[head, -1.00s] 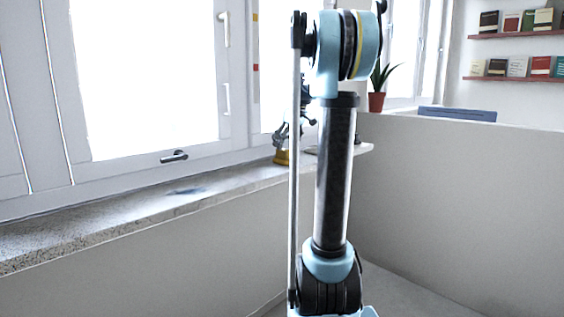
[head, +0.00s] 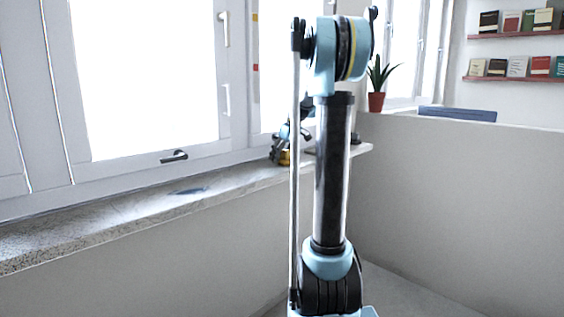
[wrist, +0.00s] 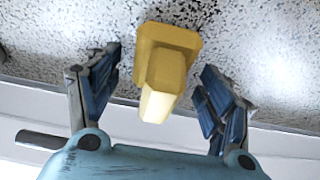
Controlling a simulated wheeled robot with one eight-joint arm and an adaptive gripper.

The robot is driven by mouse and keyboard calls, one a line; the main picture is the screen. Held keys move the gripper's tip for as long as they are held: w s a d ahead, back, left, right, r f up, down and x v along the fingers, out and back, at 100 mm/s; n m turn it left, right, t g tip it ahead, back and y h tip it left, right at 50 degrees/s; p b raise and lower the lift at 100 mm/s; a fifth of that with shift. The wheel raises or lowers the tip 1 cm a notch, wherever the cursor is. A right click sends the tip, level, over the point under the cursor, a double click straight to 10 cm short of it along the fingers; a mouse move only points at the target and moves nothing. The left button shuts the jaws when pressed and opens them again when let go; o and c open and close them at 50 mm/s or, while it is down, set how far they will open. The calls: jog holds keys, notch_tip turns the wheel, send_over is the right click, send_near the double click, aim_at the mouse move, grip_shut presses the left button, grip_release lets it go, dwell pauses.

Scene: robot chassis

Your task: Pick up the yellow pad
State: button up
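The yellow pad (wrist: 165,62) is a stepped yellow block on a speckled stone sill, seen close in the wrist view. In the head view it is a small yellow shape (head: 284,158) on the far part of the sill, partly covered by my gripper (head: 277,147). In the wrist view my gripper (wrist: 161,64) is open, with one blue-padded finger on each side of the pad. Gaps show between the pad and both fingers. My arm hides part of the sill around it in the head view.
The stone windowsill (head: 110,214) runs along the window, with a dark window handle (head: 174,156) above it. A bluish patch (head: 190,190) lies on the sill. A potted plant (head: 376,101) stands beyond the arm. A low wall (head: 460,190) is at right.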

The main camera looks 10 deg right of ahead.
jog(key=c, duration=1)
notch_tip(320, 180, up, 10)
